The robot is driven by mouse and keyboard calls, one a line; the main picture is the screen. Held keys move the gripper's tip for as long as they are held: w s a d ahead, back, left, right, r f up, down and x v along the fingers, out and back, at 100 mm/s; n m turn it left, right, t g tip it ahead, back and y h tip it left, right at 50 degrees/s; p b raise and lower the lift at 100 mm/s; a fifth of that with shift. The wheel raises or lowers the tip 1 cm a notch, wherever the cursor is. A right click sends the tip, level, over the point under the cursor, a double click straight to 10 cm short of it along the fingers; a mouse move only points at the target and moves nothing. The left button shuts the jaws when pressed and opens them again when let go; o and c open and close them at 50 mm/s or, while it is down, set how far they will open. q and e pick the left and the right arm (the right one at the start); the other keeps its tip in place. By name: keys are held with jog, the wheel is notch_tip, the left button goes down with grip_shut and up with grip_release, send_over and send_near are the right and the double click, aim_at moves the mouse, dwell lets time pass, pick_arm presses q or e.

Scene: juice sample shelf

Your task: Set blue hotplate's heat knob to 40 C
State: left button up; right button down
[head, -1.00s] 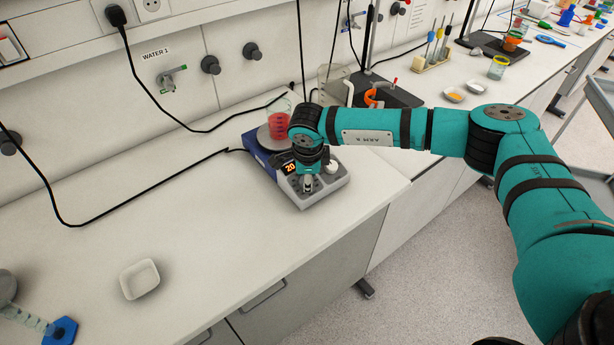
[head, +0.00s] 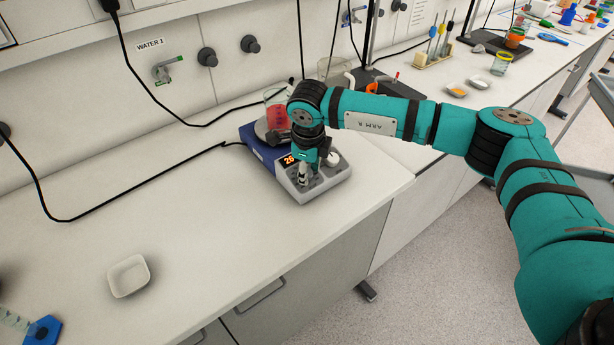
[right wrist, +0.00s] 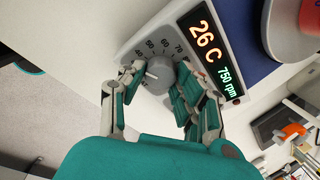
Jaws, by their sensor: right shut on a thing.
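The blue hotplate (head: 259,150) stands on the bench with a grey control panel at its front. Its display (right wrist: 213,58) reads 26 C and 750 rpm in the right wrist view. The heat knob (right wrist: 158,76) is grey, on a dial marked 40, 50, 60 and 70. Its white mark points left, toward the low end near 40; the exact setting is hard to tell. My right gripper (head: 307,180) comes down over the panel. In the right wrist view its fingers (right wrist: 157,98) are shut on the heat knob, one on each side. My left gripper is out of view.
A beaker of red liquid (head: 277,112) stands on the hotplate, close behind my right arm. A second, white knob (head: 333,159) is right beside the gripper. A white dish (head: 128,276) lies at the front left. The bench left of the hotplate is mostly clear.

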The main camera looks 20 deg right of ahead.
jog(key=shift+r+m+b, duration=0.1)
jog(key=shift+m+b, duration=0.65)
jog(key=shift+m, duration=0.15)
jog(key=shift+w, duration=0.1)
jog(key=c, duration=1.2)
grip_release()
jog(key=shift+c, duration=0.2)
jog(key=shift+o, duration=0.2)
notch_tip(320, 180, up, 12)
jog(key=s, duration=0.2)
jog(key=shift+a, duration=0.15)
jog(key=shift+s, duration=0.1)
